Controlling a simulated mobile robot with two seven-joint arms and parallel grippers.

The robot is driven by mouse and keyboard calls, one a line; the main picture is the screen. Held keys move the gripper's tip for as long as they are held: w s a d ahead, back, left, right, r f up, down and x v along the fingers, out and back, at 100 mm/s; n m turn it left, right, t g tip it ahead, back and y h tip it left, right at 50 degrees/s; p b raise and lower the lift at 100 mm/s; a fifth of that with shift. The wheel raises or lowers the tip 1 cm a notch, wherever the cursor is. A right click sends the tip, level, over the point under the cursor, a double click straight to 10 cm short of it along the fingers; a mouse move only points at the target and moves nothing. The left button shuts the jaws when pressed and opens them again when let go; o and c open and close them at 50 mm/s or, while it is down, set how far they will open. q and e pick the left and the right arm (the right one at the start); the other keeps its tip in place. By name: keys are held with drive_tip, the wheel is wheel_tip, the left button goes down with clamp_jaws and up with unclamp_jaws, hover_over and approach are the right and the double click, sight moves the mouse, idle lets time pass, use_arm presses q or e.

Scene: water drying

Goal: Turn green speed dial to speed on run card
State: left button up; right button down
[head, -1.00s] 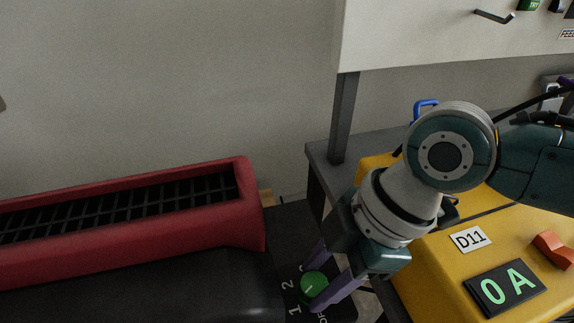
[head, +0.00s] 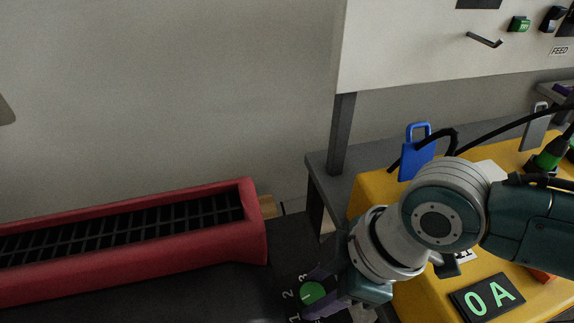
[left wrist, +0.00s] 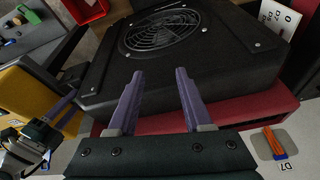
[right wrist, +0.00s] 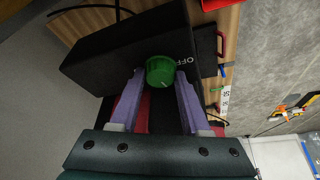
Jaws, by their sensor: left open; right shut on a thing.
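The round green speed dial (head: 312,293) sits on a black panel with white numbers 1, 2 and 3 beside it. It also shows in the right wrist view (right wrist: 160,71), between the purple fingers and near the white letters OFF. My right gripper (head: 322,291) is shut on the dial, one finger on each side. A short pale mark shows on the dial's face; the number it points at cannot be told surely. My left gripper (left wrist: 158,74) is open and empty in front of a black fan housing (left wrist: 205,65). I cannot make out a run card.
A red-framed grille (head: 130,224) lies left of the dial. A yellow case (head: 410,285) with a 0 A display (head: 487,298) stands right, under my right arm.

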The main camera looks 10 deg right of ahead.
drive_tip(key=m+p, duration=0.2)
drive_tip(key=m+t+h+p, duration=0.1)
drive_tip(key=m+p, duration=0.1)
drive_tip(key=shift+s+a+r+m, duration=0.15)
drive_tip(key=shift+s+r+m, duration=0.05)
drive_tip(key=shift+m, duration=0.1)
drive_tip(key=shift+f+m+t+h+p, duration=0.1)
drive_tip(key=shift+m+t+h+p, duration=0.35)
drive_tip(key=shift+m, duration=0.5)
drive_tip(key=shift+f+m+t+h+p, duration=0.15)
drive_tip(key=shift+m+h+p, duration=0.1)
drive_tip(key=shift+m+p, duration=0.55)
drive_tip(key=shift+m, duration=0.35)
drive_tip(key=shift+c, duration=1.9)
unclamp_jaws()
drive_tip(key=shift+r, duration=0.1)
drive_tip(key=p+v, duration=0.4)
drive_tip(key=v, duration=0.5)
drive_tip(key=shift+s+r+p, duration=0.2)
drive_tip(key=shift+r+p, duration=0.1)
drive_tip(key=shift+r, duration=0.1)
